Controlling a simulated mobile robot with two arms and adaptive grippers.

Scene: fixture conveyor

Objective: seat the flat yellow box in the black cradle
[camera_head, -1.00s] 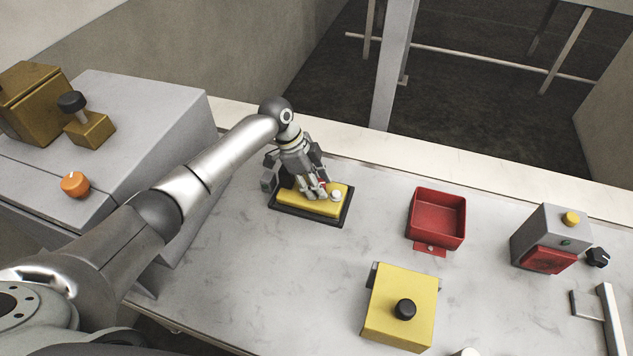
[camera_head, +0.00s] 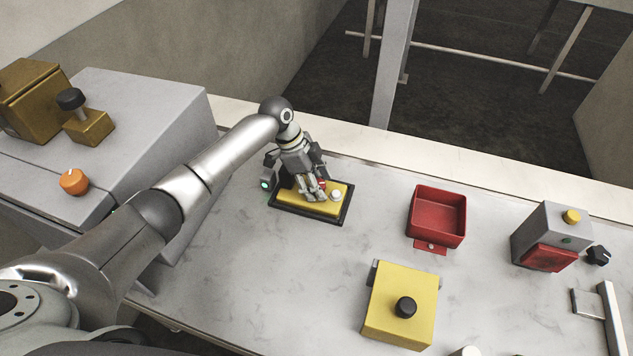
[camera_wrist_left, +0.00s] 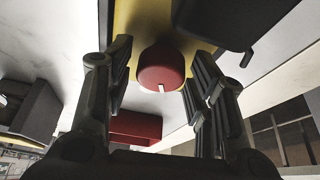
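The flat yellow box (camera_head: 293,200) lies inside the rim of the black cradle (camera_head: 309,217) on the bench. It carries a white knob (camera_head: 336,194) and a red knob, mostly hidden by my fingers in the head view. My left gripper (camera_head: 313,195) is over the box, pointing down. In the left wrist view the red knob (camera_wrist_left: 160,68) sits between the spread fingers (camera_wrist_left: 162,88), with a gap visible on either side. A small light (camera_head: 265,184) beside the cradle shows green. My right gripper is not in view.
A red tray (camera_head: 437,218) stands right of the cradle. A yellow block with a black knob (camera_head: 405,308) is in front, and a grey box with a red front (camera_head: 548,238) is further right. A grey console (camera_head: 130,150) stands at left. Bench around the cradle's front is clear.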

